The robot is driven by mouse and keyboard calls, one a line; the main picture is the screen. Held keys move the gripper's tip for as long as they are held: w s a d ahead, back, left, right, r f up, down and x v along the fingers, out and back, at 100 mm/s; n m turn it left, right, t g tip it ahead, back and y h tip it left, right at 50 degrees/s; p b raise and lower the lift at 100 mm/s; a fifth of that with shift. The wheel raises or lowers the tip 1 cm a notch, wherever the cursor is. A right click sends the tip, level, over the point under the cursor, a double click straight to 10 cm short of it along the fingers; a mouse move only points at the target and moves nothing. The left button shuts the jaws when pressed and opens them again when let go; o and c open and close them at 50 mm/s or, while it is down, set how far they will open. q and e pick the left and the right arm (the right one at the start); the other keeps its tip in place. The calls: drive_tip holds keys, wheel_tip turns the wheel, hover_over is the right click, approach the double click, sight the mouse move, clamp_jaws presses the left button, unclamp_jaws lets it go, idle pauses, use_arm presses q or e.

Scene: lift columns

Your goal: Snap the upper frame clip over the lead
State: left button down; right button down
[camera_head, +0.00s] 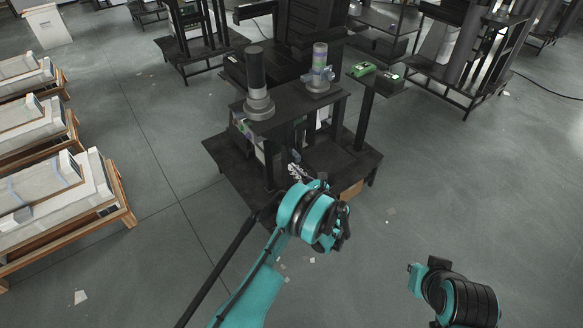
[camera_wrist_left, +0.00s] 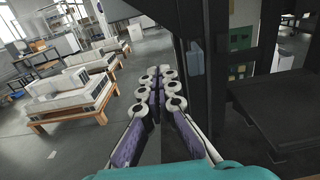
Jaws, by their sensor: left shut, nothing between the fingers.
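A dark frame (camera_head: 309,98) with an upper shelf and a wide base stands in front of me. My left gripper (camera_head: 296,170) is low at its front, beside the front leg. In the left wrist view, its purple fingers with white rings (camera_wrist_left: 164,77) are shut with nothing between them, left of a dark post (camera_wrist_left: 187,100). A small blue-grey piece (camera_wrist_left: 195,57) sits on that post, apart from the fingers; I cannot tell if it is the clip. I cannot make out the lead. Part of my right arm (camera_head: 460,300) shows at lower right, but its gripper does not.
Two round-based cylinders, one dark (camera_head: 257,85) and one greyish purple (camera_head: 319,75), stand on the frame's top. A green device (camera_head: 362,69) lies on a side shelf. Wooden pallets with pale panels (camera_head: 60,190) line the left. Open floor (camera_head: 440,190) lies to the right.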

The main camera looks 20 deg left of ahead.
sight(298, 160)
use_arm(q)
drive_tip(key=shift+s+d, duration=0.25)
drive_tip(key=shift+d, duration=0.05)
drive_tip(key=shift+w+d, duration=0.65)
drive_tip(key=shift+w, duration=0.2)
drive_tip(key=shift+w+d, duration=0.6)
drive_tip(key=shift+w, duration=0.2)
drive_tip(key=shift+w+a, duration=0.1)
drive_tip(key=shift+a, duration=0.05)
drive_tip(key=shift+w+a, duration=0.3)
